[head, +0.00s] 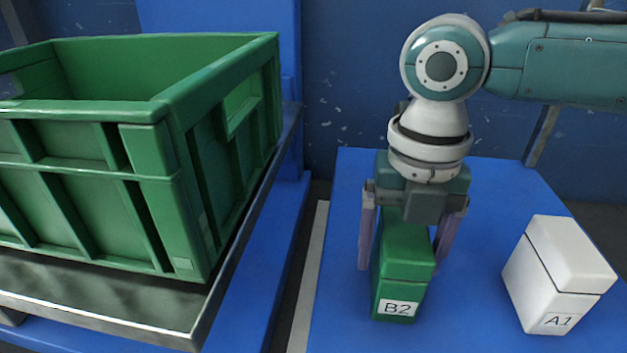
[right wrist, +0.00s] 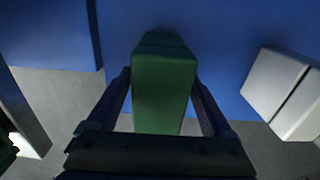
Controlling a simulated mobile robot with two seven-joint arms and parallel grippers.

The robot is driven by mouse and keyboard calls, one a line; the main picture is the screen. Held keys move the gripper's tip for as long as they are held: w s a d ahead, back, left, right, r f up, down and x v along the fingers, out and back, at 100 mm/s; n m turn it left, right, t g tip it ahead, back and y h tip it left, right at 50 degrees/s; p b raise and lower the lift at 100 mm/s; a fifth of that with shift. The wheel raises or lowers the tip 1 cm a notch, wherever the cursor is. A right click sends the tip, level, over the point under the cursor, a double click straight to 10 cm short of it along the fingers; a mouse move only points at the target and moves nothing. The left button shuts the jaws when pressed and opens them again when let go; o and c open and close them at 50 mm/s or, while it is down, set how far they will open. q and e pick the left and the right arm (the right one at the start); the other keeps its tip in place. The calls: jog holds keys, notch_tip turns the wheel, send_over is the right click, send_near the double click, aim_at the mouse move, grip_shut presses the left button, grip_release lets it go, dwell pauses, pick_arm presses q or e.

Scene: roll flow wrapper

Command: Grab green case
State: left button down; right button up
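The green case (head: 404,265), labelled B2, stands upright on the blue table. My right gripper (head: 408,255) is above it, pointing down, with one finger on each side of the case. The fingers look open, with narrow gaps beside the case. In the right wrist view the green case (right wrist: 164,88) lies between the two fingers of my right gripper (right wrist: 162,80). The back of the case is partly hidden by the gripper in the head view. My left gripper is not in view.
A white case (head: 560,270), labelled A1, stands to the right on the blue table (head: 480,320). A large green crate (head: 150,190) sits at the left on a metal-edged surface (head: 120,310). A gap separates it from the table.

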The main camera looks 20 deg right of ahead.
grip_shut()
dwell(0.5)
